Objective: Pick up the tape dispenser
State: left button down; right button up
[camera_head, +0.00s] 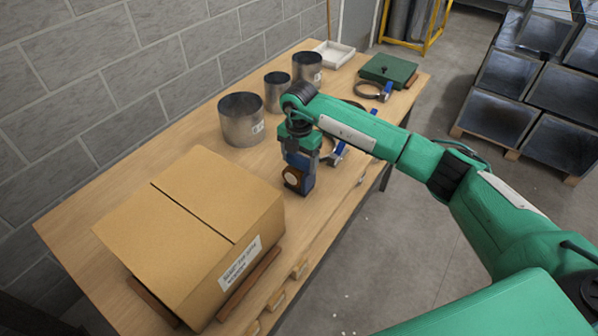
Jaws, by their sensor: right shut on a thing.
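The tape dispenser (294,178) is a small dark blue item with a brown round roll on its near face. It is at the table's front edge, just right of the cardboard box. My right gripper (301,158) points down from above and is shut on it. The fingers largely cover its top, and I cannot tell whether it touches the tabletop. My left gripper is not in view.
A large cardboard box (190,215) fills the near left of the wooden table (185,135). Several metal duct rings (240,120) stand behind my right gripper. Blue-handled clamps, a green case (389,69) and a white tray (334,52) lie farther right. A block wall runs along the back.

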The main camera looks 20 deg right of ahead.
jog(key=shift+r, duration=0.1)
notch_tip(320, 180, up, 20)
jog(key=b, duration=0.4)
dwell(0.3)
